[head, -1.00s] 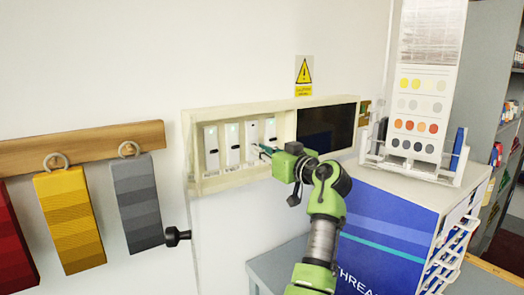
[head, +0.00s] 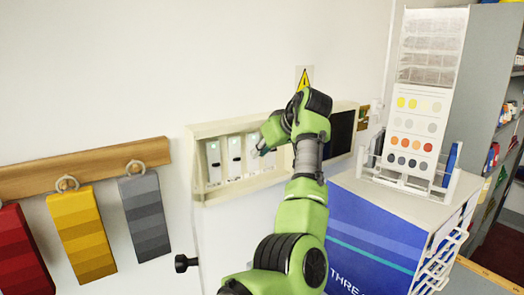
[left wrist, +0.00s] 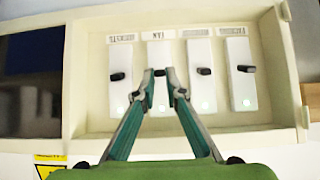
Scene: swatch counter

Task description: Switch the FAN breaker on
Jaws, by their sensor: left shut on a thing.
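The breaker panel (head: 196,165) is a cream box on the wall with several white breakers in a row. In the left wrist view it appears upside down, with a label by each breaker and a dark lever on each. The FAN breaker (left wrist: 160,97) is second from left there. My left gripper (left wrist: 160,74) is shut on its small black lever (left wrist: 160,72), one fingertip on each side. In the head view my left gripper (head: 262,149) reaches the panel and partly hides the right-hand breakers. I cannot tell whether the FAN light is lit. My right gripper is not in view.
A dark screen (head: 341,136) fills the panel's other half. A blue thread cabinet (head: 370,235) with a swatch stand (head: 418,120) is close right of my arm. Fabric swatches hang from a wooden rail (head: 90,166) at left, near a black knob (head: 183,263).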

